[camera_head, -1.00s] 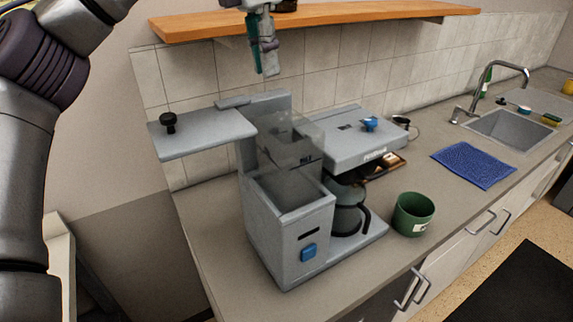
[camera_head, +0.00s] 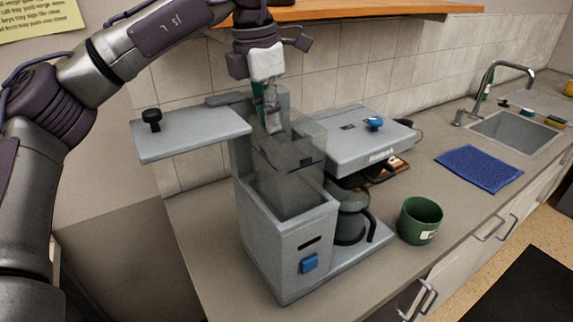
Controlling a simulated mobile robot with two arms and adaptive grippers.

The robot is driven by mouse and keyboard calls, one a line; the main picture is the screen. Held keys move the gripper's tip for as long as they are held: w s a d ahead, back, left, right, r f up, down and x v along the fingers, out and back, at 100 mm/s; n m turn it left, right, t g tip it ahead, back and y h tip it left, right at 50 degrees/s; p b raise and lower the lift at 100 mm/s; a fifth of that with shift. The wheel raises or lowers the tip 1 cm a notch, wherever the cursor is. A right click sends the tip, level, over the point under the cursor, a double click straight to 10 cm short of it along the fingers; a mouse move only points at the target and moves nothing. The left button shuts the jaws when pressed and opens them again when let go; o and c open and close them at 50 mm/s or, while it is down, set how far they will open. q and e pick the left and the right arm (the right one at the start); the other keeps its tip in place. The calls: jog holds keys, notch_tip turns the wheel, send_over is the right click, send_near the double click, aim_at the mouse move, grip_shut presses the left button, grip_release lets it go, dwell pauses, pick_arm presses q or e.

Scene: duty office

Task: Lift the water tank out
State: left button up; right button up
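The coffee maker (camera_head: 290,255) stands on the counter. Its translucent water tank (camera_head: 300,150) is upright in the left part of the machine, its upper part showing above the grey housing. The flat grey lid (camera_head: 195,137) with a black knob is swung out to the left, so the tank's top is uncovered. My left gripper (camera_head: 272,122) points down at the tank's top, at its back left edge. Its fingers look close together, and I cannot tell whether they touch or grip the tank wall. My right gripper is not in view.
A glass pot (camera_head: 352,222) sits under the brewing head (camera_head: 360,145). A green mug (camera_head: 419,220) stands to the right, with a blue mat (camera_head: 478,168) and sink (camera_head: 515,132) beyond. A wooden shelf (camera_head: 370,13) hangs above, close to my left arm.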

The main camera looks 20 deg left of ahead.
pick_arm(q)
jog(key=shift+w+d+f+p, duration=0.1)
jog(key=shift+w+f+p, duration=0.1)
jog(key=shift+f, duration=0.75)
jog(key=shift+w+d+f+p, duration=0.1)
jog(key=shift+f+p, duration=0.05)
jog(key=shift+f, duration=0.75)
grip_shut()
jog(key=shift+r, duration=0.2)
